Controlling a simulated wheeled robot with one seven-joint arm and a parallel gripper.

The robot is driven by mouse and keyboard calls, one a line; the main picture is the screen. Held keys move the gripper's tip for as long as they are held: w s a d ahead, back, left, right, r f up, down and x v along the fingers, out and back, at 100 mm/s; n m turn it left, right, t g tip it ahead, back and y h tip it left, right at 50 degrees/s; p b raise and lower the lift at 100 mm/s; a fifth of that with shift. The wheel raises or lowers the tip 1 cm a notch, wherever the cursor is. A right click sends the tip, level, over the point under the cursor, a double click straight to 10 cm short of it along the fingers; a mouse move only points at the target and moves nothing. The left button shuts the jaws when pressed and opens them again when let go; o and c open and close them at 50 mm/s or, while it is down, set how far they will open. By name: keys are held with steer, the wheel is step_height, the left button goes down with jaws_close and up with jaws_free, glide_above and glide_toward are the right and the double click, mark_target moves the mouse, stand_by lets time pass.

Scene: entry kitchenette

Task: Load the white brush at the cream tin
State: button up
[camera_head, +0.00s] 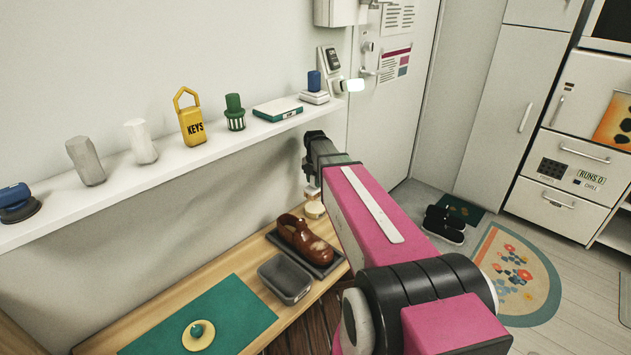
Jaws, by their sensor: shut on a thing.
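My gripper (311,178) is near the middle of the picture, beyond the far end of my pink arm. It points down above the back of the wooden bench and is shut on a small pale thing (313,191), which appears to be the white brush; the arm partly hides it. A round cream-coloured thing (315,210) shows just below; I cannot tell whether they touch. A pale yellow round tin or dish (199,343) with a green lump in its middle lies on the green mat (240,308), well to the left of my gripper. Which of these is the cream tin is unclear.
A brown shoe (300,238) sits on a dark tray (330,265), with a grey open box (285,280) beside it on the bench (125,335). My arm crosses the bench's right side.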

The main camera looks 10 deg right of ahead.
mark_target(315, 194)
steer(key=shift+f, duration=2.95)
steer(key=shift+f, duration=0.6)
steer(key=shift+r, duration=3.6)
steer(key=s+r+m, duration=0.5)
steer(key=s+m, duration=0.4)
steer(key=m, duration=0.3)
steer(key=s+r+m, duration=0.4)
steer(key=s+m, duration=0.6)
steer(key=m, duration=0.3)
steer(key=shift+r, duration=0.35)
